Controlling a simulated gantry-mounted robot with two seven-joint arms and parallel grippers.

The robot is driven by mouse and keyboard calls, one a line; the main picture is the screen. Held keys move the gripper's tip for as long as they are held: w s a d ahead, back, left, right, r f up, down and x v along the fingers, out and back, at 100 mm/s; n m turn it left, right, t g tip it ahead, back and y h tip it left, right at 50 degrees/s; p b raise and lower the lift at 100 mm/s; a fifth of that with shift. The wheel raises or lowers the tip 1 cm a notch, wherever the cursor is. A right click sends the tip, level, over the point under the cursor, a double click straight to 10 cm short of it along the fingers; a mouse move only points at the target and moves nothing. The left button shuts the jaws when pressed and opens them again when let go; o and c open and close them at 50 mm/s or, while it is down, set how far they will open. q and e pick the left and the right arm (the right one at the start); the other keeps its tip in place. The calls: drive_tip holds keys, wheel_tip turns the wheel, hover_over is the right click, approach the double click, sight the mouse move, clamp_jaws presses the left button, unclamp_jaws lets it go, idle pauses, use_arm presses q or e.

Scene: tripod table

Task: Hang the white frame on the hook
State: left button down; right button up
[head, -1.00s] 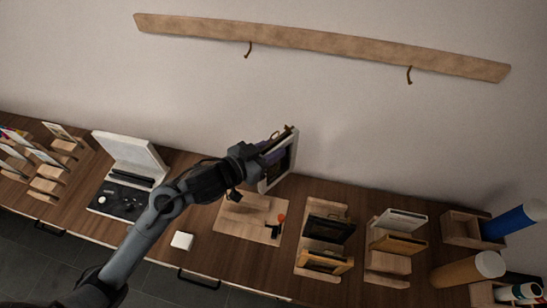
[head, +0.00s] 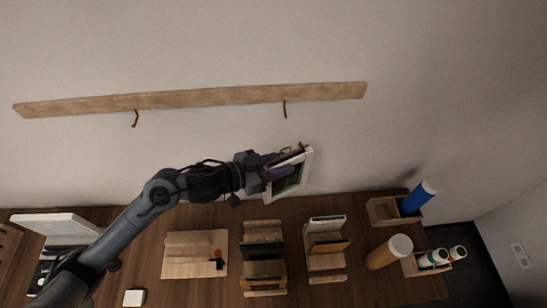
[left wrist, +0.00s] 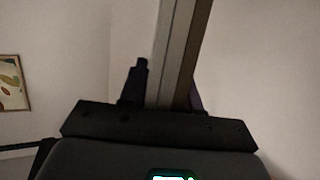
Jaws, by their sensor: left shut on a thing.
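The white frame (head: 306,172) is held by my left gripper (head: 277,165), which is shut on its left side. The frame is tilted and in the air in front of the wall, above the table. In the left wrist view the frame's edge (left wrist: 177,60) stands between the fingers. Two hooks hang from a wooden rail (head: 200,98) on the wall: a left hook (head: 135,119) and a right hook (head: 285,110). The right hook is above the frame, and the two look apart. My right gripper is not in view.
The wooden table (head: 205,293) holds a wooden board (head: 180,268), racks with dark frames (head: 263,251) and light frames (head: 327,222), and a white square (head: 134,297). A blue roll (head: 419,196) and a brown cylinder (head: 388,252) stand right. The wall around the hooks is clear.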

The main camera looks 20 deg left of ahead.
use_arm(q)
drive_tip(key=shift+m+g+h, duration=0.7)
drive_tip(key=shift+m, duration=0.1)
drive_tip(key=r+p, duration=0.1)
drive_tip(key=r, duration=0.1)
drive_tip(key=r+p, duration=0.1)
drive_tip(key=p, duration=0.1)
drive_tip(key=r+p, duration=0.2)
drive_tip(key=shift+s+d+r, duration=0.25)
drive_tip(key=shift+d+r, duration=0.05)
drive_tip(key=shift+d, duration=0.05)
drive_tip(key=w+a+f+b, duration=0.1)
drive_tip(key=w+a+b, duration=0.2)
drive_tip(key=w, duration=0.5)
drive_tip(key=shift+a+f+b, duration=0.25)
drive_tip(key=shift+a+b, duration=0.1)
drive_tip(key=shift+a, duration=0.15)
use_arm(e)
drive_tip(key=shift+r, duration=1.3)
